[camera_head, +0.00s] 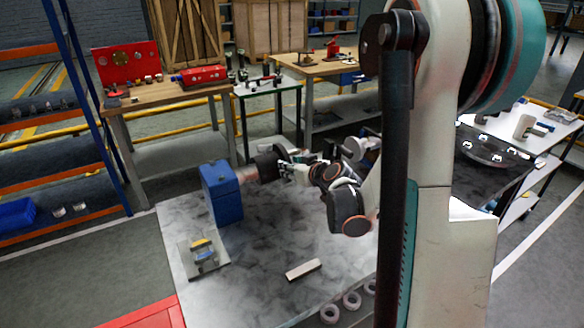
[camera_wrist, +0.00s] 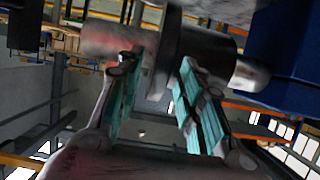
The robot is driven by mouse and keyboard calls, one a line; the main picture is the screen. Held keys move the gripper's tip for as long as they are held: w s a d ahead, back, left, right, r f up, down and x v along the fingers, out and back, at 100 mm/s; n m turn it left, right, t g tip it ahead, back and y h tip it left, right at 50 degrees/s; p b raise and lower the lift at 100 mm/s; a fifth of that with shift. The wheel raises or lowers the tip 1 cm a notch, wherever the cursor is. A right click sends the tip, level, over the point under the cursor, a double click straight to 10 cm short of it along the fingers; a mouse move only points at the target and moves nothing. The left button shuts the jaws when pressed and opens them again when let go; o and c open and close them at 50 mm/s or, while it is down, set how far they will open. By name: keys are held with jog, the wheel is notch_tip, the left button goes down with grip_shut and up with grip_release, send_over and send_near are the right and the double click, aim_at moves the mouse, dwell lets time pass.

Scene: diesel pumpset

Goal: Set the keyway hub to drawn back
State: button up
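The keyway hub looks to be the dark flanged piece (camera_wrist: 207,50) on a horizontal shaft in the wrist view. A pale shaft end (camera_wrist: 250,76) runs from it to a blue block on the right, and a reddish-grey cylinder (camera_wrist: 110,40) lies on its left. In the head view the dark hub (camera_head: 268,167) sits right of the blue block (camera_head: 222,195). My gripper (camera_wrist: 160,65) has its teal-padded fingers apart, with the dark flange edge between and beyond the tips. I cannot tell whether they touch it. In the head view my gripper (camera_head: 290,170) is beside the hub, partly hidden by the arm.
The grey bench top (camera_head: 255,240) carries a small plate with yellow and blue parts (camera_head: 203,252), a pale bar (camera_head: 303,270) and several white rings (camera_head: 351,300). Workbenches stand behind, and a blue-orange rack (camera_head: 75,120) stands left. The bench's middle is mostly clear.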

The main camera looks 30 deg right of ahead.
jog(key=v, duration=1.2)
dwell(0.4)
